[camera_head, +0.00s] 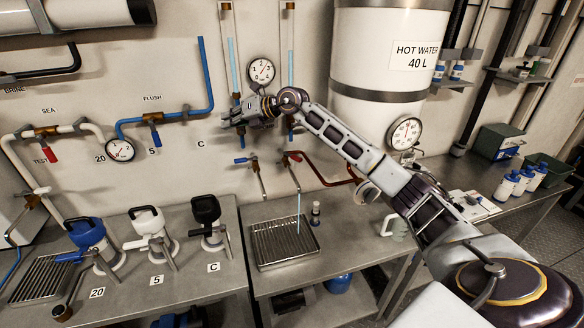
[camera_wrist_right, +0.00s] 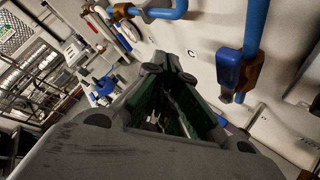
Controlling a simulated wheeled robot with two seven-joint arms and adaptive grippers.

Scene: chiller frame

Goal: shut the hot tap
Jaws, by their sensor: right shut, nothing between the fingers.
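The hot tap (camera_head: 292,157) is on the back wall, with a red lever and a copper-red pipe leading right toward the hot water tank (camera_head: 388,55). A thin pale-blue stream (camera_head: 298,208) runs down below its spout to the grated drain tray (camera_head: 258,262). My right gripper (camera_head: 227,119) is shut and empty near the wall, above and left of the hot tap and apart from it. In the right wrist view its fingers (camera_wrist_right: 173,72) come together at the tips. The hot tap cannot be made out there. My left gripper is not in view.
The blue-levered cold tap (camera_head: 242,160) sits left of the hot tap. A round gauge (camera_head: 262,72) and sight tubes are above. A blue valve handle (camera_wrist_right: 229,70) is near my fingers in the wrist view.

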